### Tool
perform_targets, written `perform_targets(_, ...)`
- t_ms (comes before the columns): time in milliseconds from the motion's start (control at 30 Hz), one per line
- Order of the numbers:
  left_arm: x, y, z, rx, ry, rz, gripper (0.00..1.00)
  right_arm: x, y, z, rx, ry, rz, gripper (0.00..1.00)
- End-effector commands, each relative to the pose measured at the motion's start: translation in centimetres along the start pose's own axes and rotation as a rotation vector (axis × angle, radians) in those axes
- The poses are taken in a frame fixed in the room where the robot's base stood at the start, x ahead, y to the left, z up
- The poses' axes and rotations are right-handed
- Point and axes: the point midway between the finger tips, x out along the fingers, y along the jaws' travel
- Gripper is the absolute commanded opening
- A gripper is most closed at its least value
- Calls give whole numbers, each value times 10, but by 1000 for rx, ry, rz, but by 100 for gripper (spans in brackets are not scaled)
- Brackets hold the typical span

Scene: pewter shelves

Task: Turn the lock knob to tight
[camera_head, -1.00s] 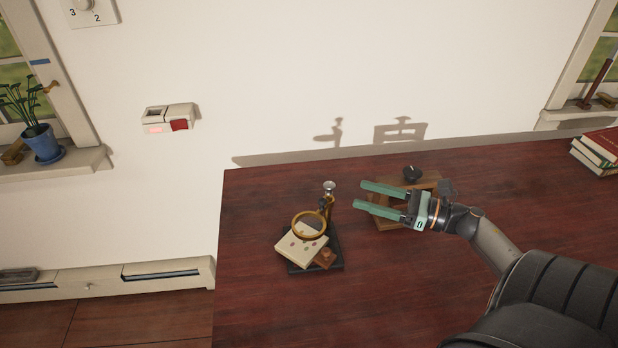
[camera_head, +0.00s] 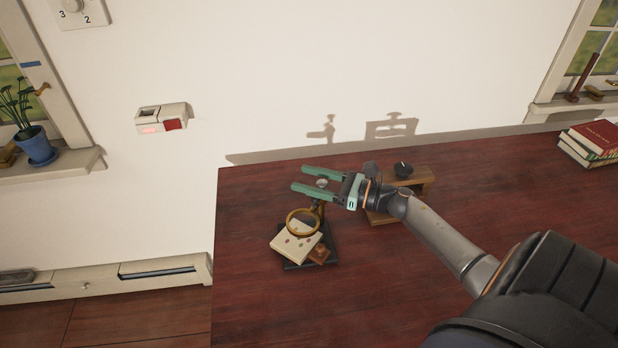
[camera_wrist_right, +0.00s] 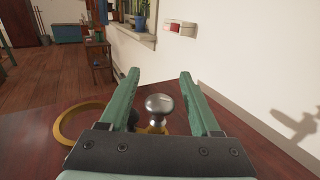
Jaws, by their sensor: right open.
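My right gripper (camera_head: 318,181) is open, its green fingers on either side of a small silver knob (camera_head: 322,183) in the head view. In the right wrist view the round silver knob (camera_wrist_right: 159,104) sits between the open fingers (camera_wrist_right: 158,85), with a visible gap on each side. The knob tops the post of a magnifier stand, whose brass ring (camera_head: 303,222) hangs over a pale spotted card. The stand's dark base (camera_head: 330,250) rests on the table. The gripper hides most of the post. My left gripper is not in view.
A wooden box (camera_head: 421,180) with a black dial (camera_head: 403,169) stands right of the stand, behind my right arm. Books (camera_head: 592,143) lie at the table's far right. The red-brown table (camera_head: 265,310) is clear at the front. A white wall rises behind.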

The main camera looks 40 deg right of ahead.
Motion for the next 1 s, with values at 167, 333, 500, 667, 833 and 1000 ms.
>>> perform_targets(167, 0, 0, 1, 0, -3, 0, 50, 0, 0, 0, 1, 0, 0, 64)
perform_targets(333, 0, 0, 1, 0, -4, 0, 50, 0, 0, 0, 1, 0, 0, 49)
perform_targets(500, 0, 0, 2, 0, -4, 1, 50, 0, 0, 0, 1, 0, 0, 30)
perform_targets(667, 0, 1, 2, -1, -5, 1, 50, 0, 0, 0, 1, 0, 0, 12)
perform_targets(833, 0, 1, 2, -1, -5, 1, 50, 0, 0, 0, 1, 0, 0, 0)
perform_targets(1000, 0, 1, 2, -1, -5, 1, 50, 0, 0, 0, 1, 0, 0, 0)
